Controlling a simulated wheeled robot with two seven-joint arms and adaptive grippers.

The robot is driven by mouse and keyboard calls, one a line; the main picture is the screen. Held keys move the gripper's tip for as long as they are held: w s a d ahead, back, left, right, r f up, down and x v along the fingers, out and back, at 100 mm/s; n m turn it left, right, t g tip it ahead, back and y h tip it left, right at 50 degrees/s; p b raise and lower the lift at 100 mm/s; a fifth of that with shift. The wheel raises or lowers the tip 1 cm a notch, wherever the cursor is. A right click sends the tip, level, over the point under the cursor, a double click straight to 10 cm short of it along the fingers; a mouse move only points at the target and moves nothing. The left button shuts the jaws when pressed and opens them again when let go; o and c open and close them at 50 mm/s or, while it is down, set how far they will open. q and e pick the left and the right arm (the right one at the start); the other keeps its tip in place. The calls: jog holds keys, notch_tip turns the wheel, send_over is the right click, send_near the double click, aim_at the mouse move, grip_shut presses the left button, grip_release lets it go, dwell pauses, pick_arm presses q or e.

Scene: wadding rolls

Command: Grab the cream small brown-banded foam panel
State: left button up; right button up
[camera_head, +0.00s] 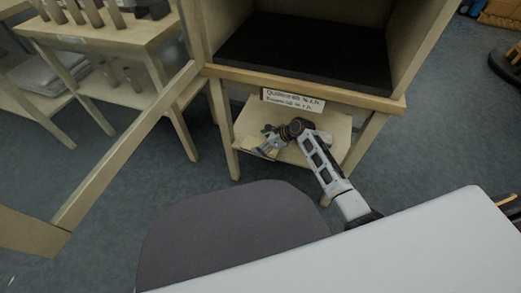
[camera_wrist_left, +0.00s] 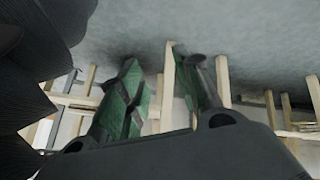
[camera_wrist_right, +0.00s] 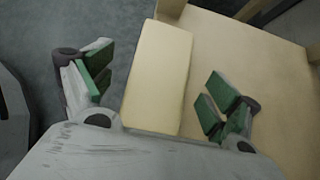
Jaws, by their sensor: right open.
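A plain cream panel (camera_wrist_right: 157,78) with a long rectangular face lies on the pale wooden lower shelf (camera_wrist_right: 240,50), overhanging or near its left edge, in the right wrist view. No brown band shows on the part I see. My right gripper (camera_wrist_right: 158,85) is open, its green-padded fingers on either side of the panel and apart from it. In the head view my right gripper (camera_head: 268,144) reaches over the lower shelf (camera_head: 318,128) and hides most of the panel. My left gripper (camera_wrist_left: 160,90) is open and empty in the left wrist view; the head view does not show it.
A cabinet with a dark-floored compartment (camera_head: 305,50) stands above the lower shelf, with a written label (camera_head: 293,100) on its front edge. Table legs flank the shelf. A wooden rack (camera_head: 100,45) stands at left. Grey floor (camera_head: 110,210) lies open around.

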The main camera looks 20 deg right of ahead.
aim_at(257, 144)
jog(key=shift+w+a+f+b, duration=0.2)
jog(key=shift+w+f+b, duration=0.1)
jog(key=shift+f+b, duration=0.1)
jog(key=shift+w+a+f+b, duration=0.3)
jog(key=shift+a+f+b, duration=0.1)
jog(key=shift+f+b, duration=0.15)
jog(key=shift+w+a+f, duration=0.15)
jog(key=shift+a, duration=0.05)
jog(key=c, duration=0.7)
jog(key=shift+c, duration=0.6)
